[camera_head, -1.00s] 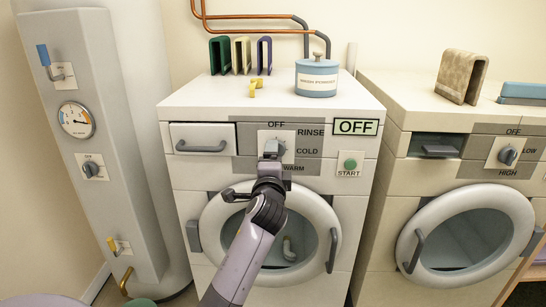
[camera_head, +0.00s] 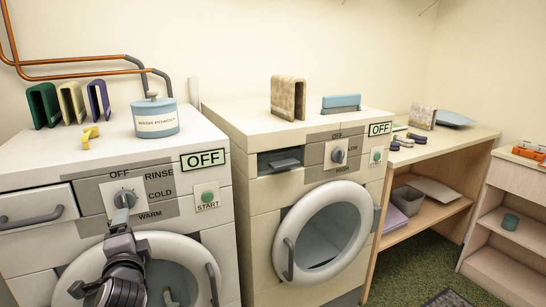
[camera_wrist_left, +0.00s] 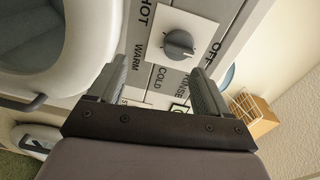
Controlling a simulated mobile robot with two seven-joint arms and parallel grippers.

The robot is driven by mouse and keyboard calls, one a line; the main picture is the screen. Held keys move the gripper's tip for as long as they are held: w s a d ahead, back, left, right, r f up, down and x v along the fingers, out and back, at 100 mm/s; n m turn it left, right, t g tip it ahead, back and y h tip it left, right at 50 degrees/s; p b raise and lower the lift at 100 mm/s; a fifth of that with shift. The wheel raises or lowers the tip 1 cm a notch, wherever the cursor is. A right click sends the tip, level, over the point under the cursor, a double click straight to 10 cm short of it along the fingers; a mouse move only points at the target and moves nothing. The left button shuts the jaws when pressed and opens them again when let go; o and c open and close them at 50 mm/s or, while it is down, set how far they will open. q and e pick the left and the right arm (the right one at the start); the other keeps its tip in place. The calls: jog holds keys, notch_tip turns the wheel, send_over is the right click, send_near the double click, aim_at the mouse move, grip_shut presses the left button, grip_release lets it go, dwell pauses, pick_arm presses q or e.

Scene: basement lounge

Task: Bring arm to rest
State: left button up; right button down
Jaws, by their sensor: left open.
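My left gripper (camera_head: 121,214) is in front of the left washing machine (camera_head: 215,252), just below its grey dial (camera_head: 124,197). In the left wrist view the gripper (camera_wrist_left: 160,80) is open, its two grey fingers apart with nothing held between them. The dial (camera_wrist_left: 179,43) shows beyond the fingertips, apart from them. Labels OFF, RINSE, COLD, WARM surround the dial, and the display (camera_head: 202,158) reads OFF. My right gripper is not in view.
A wash powder tin (camera_head: 156,120) and a yellow piece (camera_head: 89,137) stand on the left machine. A second machine (camera_head: 262,226) with a round door stands to the right. Beyond it are a wooden table (camera_head: 455,141) and shelf (camera_head: 505,245).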

pick_arm(q)
jog(key=s+d+f+n+g+h+p, duration=0.1)
jog(key=s+d+f+h, duration=0.2)
jog(key=s+f, duration=0.3)
jog(key=s+d+f+n+g+h+p, duration=0.1)
jog(key=s+d+f+h, duration=0.25)
jog(key=f, duration=0.45)
jog(key=s+d+f+n+g+h+p, duration=0.1)
jog(key=s+d+f+n+h, duration=0.1)
jog(key=s, duration=0.7)
jog(key=s+d+f+n+g+h+p, duration=0.1)
jog(key=s+d+f+n+g+h, duration=0.1)
jog(key=s+d+f+n, duration=0.3)
jog(key=s+d+f, duration=0.1)
jog(key=s+f, duration=0.1)
jog(key=s, duration=0.1)
jog(key=shift+s+d+f, duration=0.25)
jog(key=shift+s+f, duration=0.05)
jog(key=shift+s, duration=0.1)
